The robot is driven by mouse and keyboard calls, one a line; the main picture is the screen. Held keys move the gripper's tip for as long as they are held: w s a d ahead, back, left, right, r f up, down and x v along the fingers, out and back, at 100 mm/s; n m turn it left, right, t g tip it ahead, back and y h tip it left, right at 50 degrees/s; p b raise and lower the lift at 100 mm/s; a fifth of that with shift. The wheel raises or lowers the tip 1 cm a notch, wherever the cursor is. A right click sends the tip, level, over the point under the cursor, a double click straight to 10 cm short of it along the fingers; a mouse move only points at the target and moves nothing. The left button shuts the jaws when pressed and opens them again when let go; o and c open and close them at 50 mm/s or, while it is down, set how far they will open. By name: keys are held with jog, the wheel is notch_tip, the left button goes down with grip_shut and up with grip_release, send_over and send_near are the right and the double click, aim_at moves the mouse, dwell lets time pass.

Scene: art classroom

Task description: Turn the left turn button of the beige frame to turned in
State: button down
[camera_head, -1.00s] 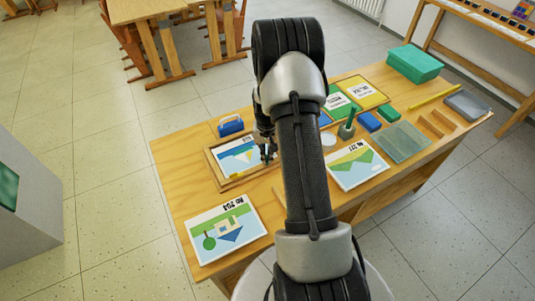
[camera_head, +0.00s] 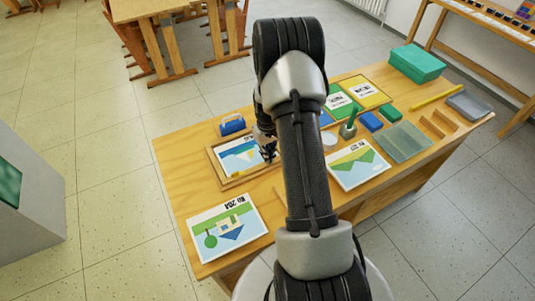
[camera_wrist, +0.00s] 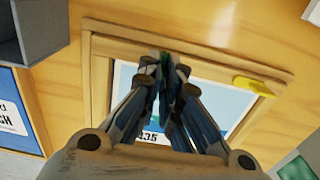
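The beige frame (camera_head: 222,183) lies flat on the wooden table, with a blue and white picture inside. In the wrist view its wooden bars (camera_wrist: 98,85) surround the picture (camera_wrist: 215,100). A yellow turn button (camera_wrist: 254,87) sits on the bar at the right of that view and looks roughly in line with the bar. My gripper (camera_wrist: 166,66) is over the picture, left of this button, with its fingers drawn together. It holds nothing that I can make out. My fingers hide part of the frame; another turn button there cannot be made out.
A blue-handled object (camera_head: 232,124) stands just behind the frame. Picture cards lie at the front left (camera_head: 228,228) and to the right (camera_head: 357,165). Bare table lies left of the frame.

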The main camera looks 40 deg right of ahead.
jog(key=c, duration=1.8)
grip_release()
notch_tip(320, 180, up, 12)
